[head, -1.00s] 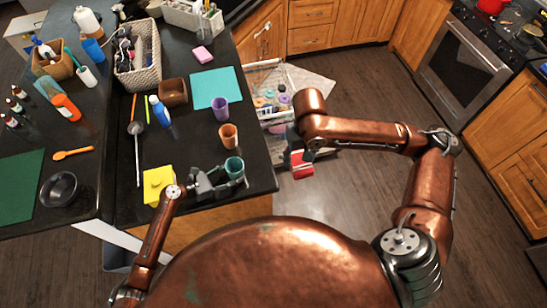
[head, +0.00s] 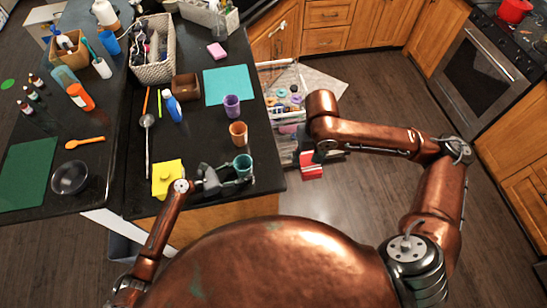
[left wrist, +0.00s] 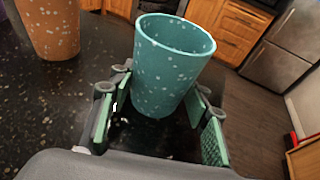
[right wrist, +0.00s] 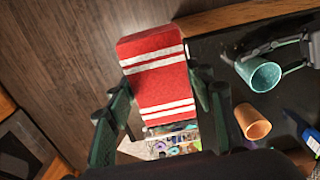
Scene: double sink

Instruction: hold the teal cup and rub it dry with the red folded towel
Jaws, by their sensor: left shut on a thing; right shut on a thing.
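The teal speckled cup (head: 243,163) is upright at the counter's front right corner. My left gripper (head: 228,177) is shut on it, one finger on each side in the left wrist view (left wrist: 160,100). That view shows the cup's open rim (left wrist: 176,32); I cannot tell whether its base touches the counter. The red folded towel (head: 312,162), with white stripes, is in my right gripper (right wrist: 160,95), beyond the counter's right edge and above the floor. In the right wrist view the towel (right wrist: 158,75) sits between the fingers, apart from the cup.
An orange cup (head: 238,133) and a purple cup (head: 232,106) stand behind the teal cup. A yellow cloth or sponge (head: 167,177) lies to its left. A teal mat (head: 226,83) lies further back. A rack of dishes (head: 286,100) stands below, right of the counter.

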